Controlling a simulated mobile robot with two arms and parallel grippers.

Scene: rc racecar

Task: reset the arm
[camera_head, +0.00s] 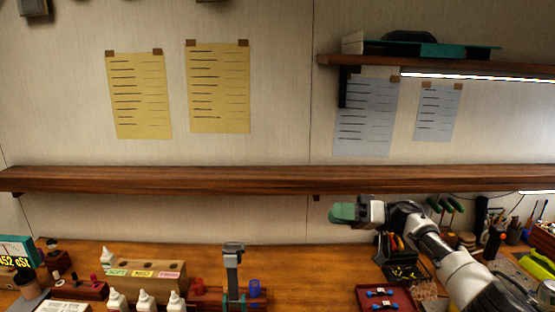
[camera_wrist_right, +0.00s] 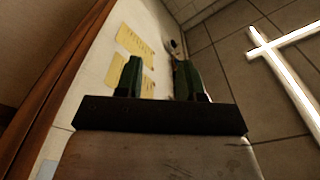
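My right arm comes in from the lower right in the head view and reaches up and left. Its gripper (camera_head: 344,213) has green fingers and is raised in front of the wall, just below the long wooden shelf (camera_head: 270,179). In the right wrist view the two green fingers (camera_wrist_right: 158,78) stand apart with nothing between them, so it is open and empty. My left arm and gripper do not show.
On the wooden bench (camera_head: 315,270) are white bottles (camera_head: 147,301), a wooden block (camera_head: 145,281), a grey upright tool (camera_head: 233,268), a red tray (camera_head: 385,300) and a black bin (camera_head: 403,272). The bench's middle is clear. An upper shelf (camera_head: 450,65) holds a teal-edged object.

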